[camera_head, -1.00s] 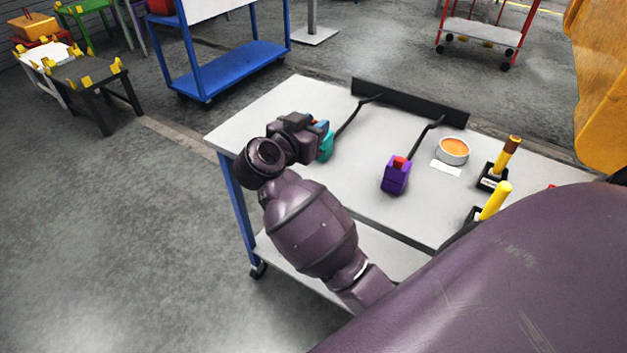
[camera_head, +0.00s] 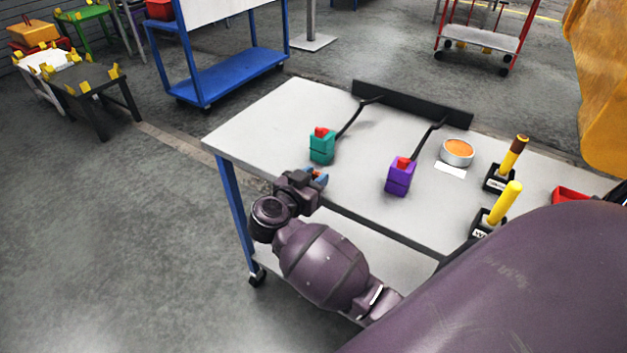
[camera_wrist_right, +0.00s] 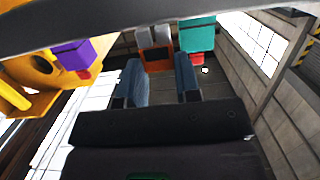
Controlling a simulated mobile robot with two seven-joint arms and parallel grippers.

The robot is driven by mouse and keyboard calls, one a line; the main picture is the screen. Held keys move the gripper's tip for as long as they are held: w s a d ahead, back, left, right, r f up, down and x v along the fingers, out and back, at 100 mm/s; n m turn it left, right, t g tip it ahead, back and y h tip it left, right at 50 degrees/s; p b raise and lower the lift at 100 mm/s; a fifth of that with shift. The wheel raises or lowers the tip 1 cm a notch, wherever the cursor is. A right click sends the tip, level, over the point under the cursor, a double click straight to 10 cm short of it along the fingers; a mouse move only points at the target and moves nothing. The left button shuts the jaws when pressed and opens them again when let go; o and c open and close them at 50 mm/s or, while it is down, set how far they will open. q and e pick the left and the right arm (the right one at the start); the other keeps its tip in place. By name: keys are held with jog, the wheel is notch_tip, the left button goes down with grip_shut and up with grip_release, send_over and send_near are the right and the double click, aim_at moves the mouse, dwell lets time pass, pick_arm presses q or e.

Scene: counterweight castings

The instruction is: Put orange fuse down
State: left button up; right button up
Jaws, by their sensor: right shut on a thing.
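My right gripper (camera_head: 315,179) is at the near-left edge of the white-topped table (camera_head: 262,118) in the head view. In the right wrist view its blue fingers (camera_wrist_right: 158,84) are closed on the orange fuse (camera_wrist_right: 158,57), a small orange block with a dark panel and grey prongs. The fuse is mostly hidden by the gripper in the head view. A teal block with a red top (camera_head: 322,148) stands just beyond the gripper, apart from it; it also shows in the wrist view (camera_wrist_right: 197,33). My left gripper is not in view.
A purple block with a red top (camera_head: 400,179), a round tin with orange contents (camera_head: 457,151) and two yellow-handled tools in black holders (camera_head: 494,212) (camera_head: 506,166) stand to the right. A black strip (camera_head: 412,103) runs along the back. The table's left part is clear.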

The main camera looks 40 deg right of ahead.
jog(key=shift+f, duration=0.3)
jog(key=o, duration=0.9)
